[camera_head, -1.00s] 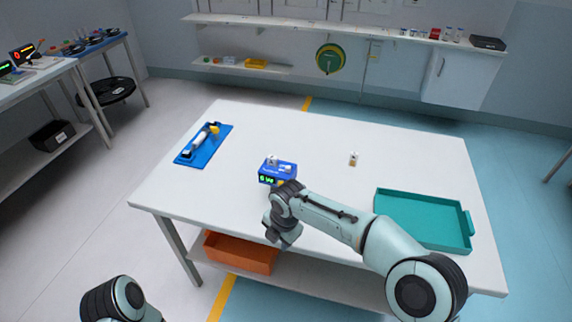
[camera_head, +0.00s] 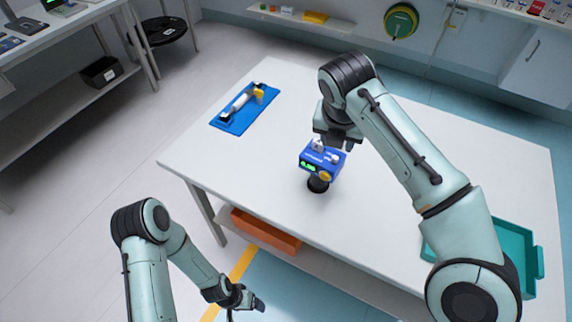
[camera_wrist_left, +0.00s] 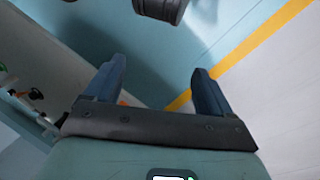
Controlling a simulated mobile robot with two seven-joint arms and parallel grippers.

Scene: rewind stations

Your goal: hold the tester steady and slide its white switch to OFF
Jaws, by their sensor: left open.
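The tester (camera_head: 322,160) is a small blue box with a green lit display, a yellow knob and white parts on top. It is near the middle of the white table, above a dark round shape (camera_head: 317,185); I cannot tell whether it rests there or is raised. My right gripper (camera_head: 338,143) is at the tester's back upper side, pointing down; whether its fingers grip it is unclear. The white switch's position is too small to read. My left gripper (camera_head: 256,304) is open and empty, low in front of the table; its fingers show in the left wrist view (camera_wrist_left: 157,75).
A blue mat (camera_head: 232,126) with a white and yellow tool lies at the table's far left. A teal tray (camera_head: 535,262) is at the right, partly behind my right arm. An orange bin (camera_head: 265,232) sits under the table. The table's left front is clear.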

